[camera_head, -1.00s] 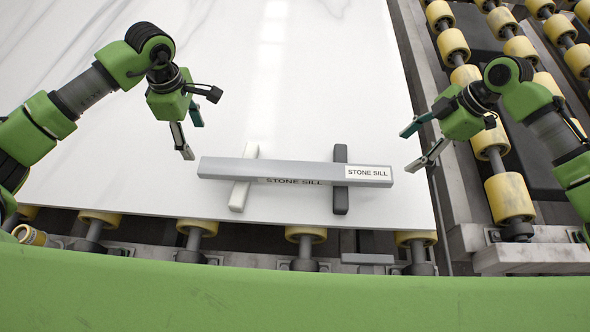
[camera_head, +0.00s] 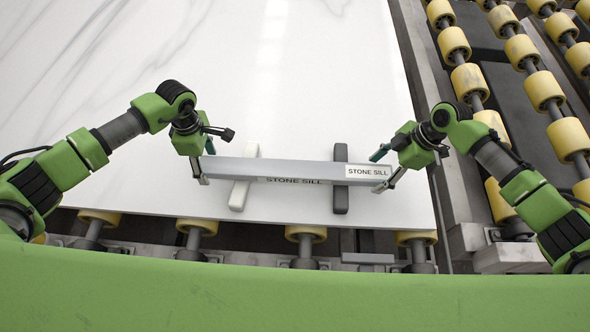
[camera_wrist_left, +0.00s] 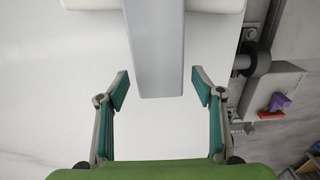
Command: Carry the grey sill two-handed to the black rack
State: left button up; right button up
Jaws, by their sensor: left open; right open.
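The grey sill (camera_head: 300,171) lies across a white bar (camera_head: 243,180) and a dark bar (camera_head: 340,180) on the white slab. It carries "STONE SILL" labels. My left gripper (camera_head: 203,165) is open at the sill's left end. In the left wrist view the sill's end (camera_wrist_left: 158,75) sits between the tips of my open left gripper (camera_wrist_left: 160,90), with a gap on both sides. My right gripper (camera_head: 384,168) is open at the sill's right end, its fingers on either side; contact cannot be told. No black rack is clearly visible.
The white marble slab (camera_head: 310,70) has free room behind the sill. Yellow rollers (camera_head: 475,80) run along the right side and below the slab's front edge. In the left wrist view, small red and purple objects (camera_wrist_left: 275,105) lie off the slab at the right.

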pick_arm(q)
grip_shut()
pick_arm(e)
grip_shut()
pick_arm(q)
jog(key=shift+w+r, duration=0.15)
jog(key=shift+r, duration=0.05)
pick_arm(e)
jog(key=shift+w+r, duration=0.15)
jog(key=shift+r, duration=0.05)
pick_arm(q)
jog(key=shift+r, duration=0.1)
pick_arm(e)
jog(key=shift+r, duration=0.1)
